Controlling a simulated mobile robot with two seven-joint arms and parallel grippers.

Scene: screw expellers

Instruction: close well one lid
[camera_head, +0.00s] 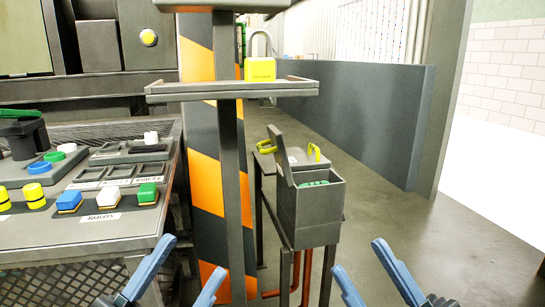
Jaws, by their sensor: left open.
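A grey box-shaped well (317,213) stands on a metal stand right of centre. Its lid (279,151) is open, tilted up at the left side of the box. Something green (313,184) shows inside the opening. My right gripper (359,257) is open and empty at the bottom, to the right of the well and nearer to me. Neither touches the lid.
A control panel (100,220) with coloured buttons fills the left. An orange-striped post (203,155) and a narrow shelf (232,90) holding a yellow padlock-like object (260,69) stand left of the well. A dark low wall (345,115) runs behind. The floor (425,230) at right is clear.

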